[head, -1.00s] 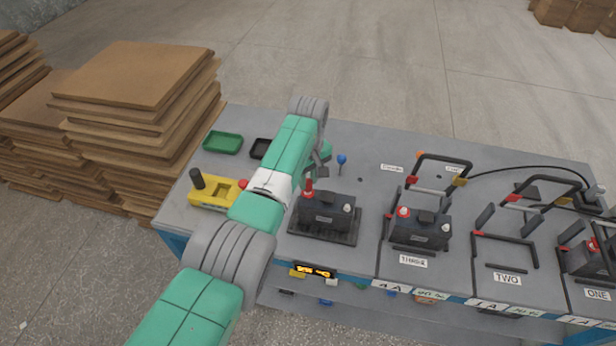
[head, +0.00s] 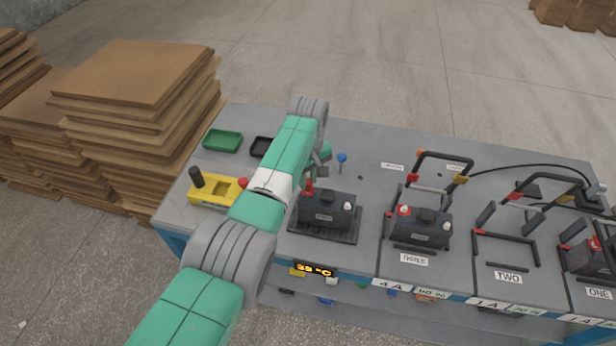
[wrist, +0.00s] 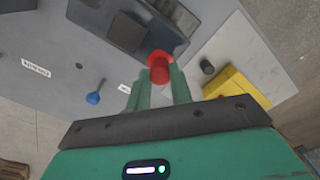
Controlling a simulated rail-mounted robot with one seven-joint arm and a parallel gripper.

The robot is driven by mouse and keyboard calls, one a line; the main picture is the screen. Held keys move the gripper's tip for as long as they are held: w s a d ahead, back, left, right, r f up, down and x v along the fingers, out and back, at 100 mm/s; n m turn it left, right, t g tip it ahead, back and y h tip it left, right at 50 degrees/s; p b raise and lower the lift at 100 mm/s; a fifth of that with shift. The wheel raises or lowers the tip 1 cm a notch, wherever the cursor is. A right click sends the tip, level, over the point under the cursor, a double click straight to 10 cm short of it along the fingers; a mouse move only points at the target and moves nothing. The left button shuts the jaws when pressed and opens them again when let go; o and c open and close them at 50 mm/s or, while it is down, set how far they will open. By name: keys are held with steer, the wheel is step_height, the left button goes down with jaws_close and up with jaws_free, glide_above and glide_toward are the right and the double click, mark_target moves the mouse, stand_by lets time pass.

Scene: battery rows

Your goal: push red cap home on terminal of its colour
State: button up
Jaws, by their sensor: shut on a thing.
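My gripper (wrist: 156,88) is shut on a red cap (wrist: 159,66), which stands between its green fingertips in the wrist view. In the head view the red cap (head: 309,187) is at the left end of a dark battery (head: 327,212), over its left terminal, partly hidden by my gripper (head: 314,178). I cannot tell how far it sits on the terminal, which is hidden. The battery's right terminal has a pale top (head: 349,206). The battery stands on a dark tray (head: 312,231).
A yellow fixture (head: 212,191) with a black post is to the left. A green tray (head: 222,140) and a blue-headed pin (head: 342,158) are behind. Another battery (head: 420,230) stands in the bay marked THREE; bay TWO's frame (head: 505,240) is empty.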

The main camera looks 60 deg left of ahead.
steer(key=shift+f+b, duration=0.45)
stand_by(0.4)
steer(key=o, duration=1.5)
steer(key=shift+r, duration=0.15)
steer(key=shift+r+p, duration=3.3)
steer(key=shift+r, duration=0.05)
